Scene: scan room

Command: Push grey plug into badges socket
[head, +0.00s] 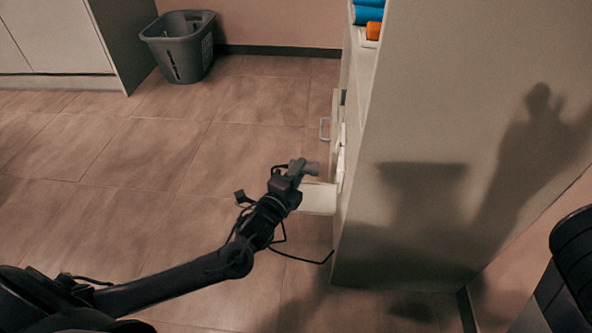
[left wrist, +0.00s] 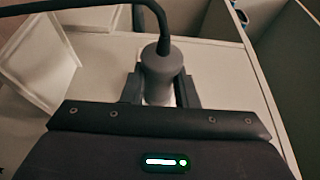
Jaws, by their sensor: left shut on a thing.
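My left gripper (head: 300,173) is beside the open side of a tall pale cabinet (head: 440,150) in the head view. In the left wrist view my left gripper (left wrist: 160,93) is shut on the grey plug (left wrist: 162,66), whose dark cable arches up and to the left. A pale patch shows between the fingers below the plug; I cannot tell what it is. The plug's far end is hidden, so I cannot tell whether it touches anything. I cannot make out the badges socket in either view. My right gripper is not in view.
A white panel or drawer (head: 318,198) sticks out from the cabinet beside my gripper. A white frame (left wrist: 38,62) stands at the left in the wrist view. A grey basket (head: 182,50) stands at the back. The tiled floor (head: 130,190) to the left is clear.

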